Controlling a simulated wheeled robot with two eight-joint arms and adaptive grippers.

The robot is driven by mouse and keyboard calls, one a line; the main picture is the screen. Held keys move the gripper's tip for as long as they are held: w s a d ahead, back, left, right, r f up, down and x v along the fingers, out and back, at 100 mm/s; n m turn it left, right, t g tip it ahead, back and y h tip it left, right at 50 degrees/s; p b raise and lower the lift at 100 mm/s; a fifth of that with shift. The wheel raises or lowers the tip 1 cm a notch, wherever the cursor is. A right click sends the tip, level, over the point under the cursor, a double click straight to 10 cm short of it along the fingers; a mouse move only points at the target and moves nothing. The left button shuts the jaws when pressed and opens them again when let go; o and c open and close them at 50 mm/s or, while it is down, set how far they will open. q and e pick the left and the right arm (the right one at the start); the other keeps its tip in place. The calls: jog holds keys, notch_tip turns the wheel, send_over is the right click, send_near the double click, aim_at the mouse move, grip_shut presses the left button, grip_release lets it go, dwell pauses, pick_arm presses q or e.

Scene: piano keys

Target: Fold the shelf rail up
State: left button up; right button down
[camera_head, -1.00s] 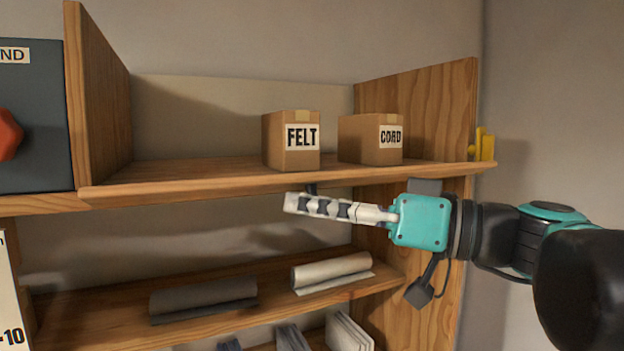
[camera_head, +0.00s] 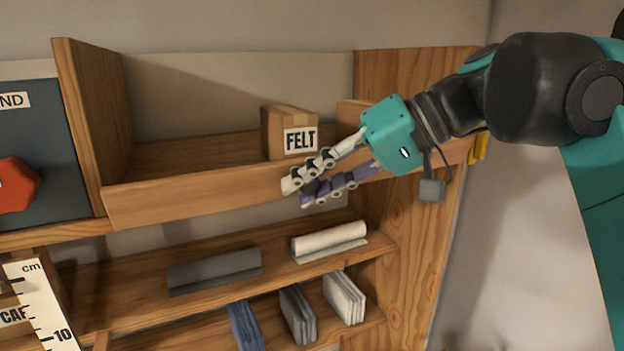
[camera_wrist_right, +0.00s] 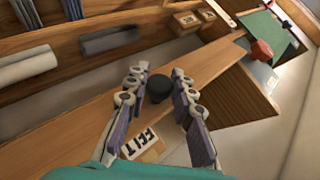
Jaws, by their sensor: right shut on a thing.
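The shelf rail (camera_head: 190,195) is a long wooden board along the front edge of the upper shelf. Its broad face shows, turned up from the shelf; I cannot tell whether it is fully upright. My right gripper (camera_head: 298,192) is at the front of the rail, coming from the upper right. In the right wrist view its fingers (camera_wrist_right: 160,76) are shut on a dark round knob (camera_wrist_right: 160,88) on the rail (camera_wrist_right: 85,122). In the head view the fingers hide the knob. My left gripper is not in view.
A FELT box (camera_head: 289,134) stands on the upper shelf behind the rail. Another box (camera_head: 350,112) is mostly hidden by my gripper. A yellow piece (camera_head: 479,147) sits at the right end. Rolls (camera_head: 330,238) and folded cloths lie on lower shelves.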

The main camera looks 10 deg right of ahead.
jog(key=shift+w+a+r+m+g+h, duration=0.1)
jog(key=shift+w+r+m+g+h, duration=0.25)
jog(key=shift+g, duration=0.35)
jog(key=shift+s+f, duration=0.1)
jog(key=c, duration=1.3)
grip_release()
jog(key=shift+d+r, duration=0.25)
jog(key=s+d, duration=0.2)
jog(key=d, duration=1)
jog(key=shift+s+r, duration=0.15)
jog(key=shift+s, duration=0.25)
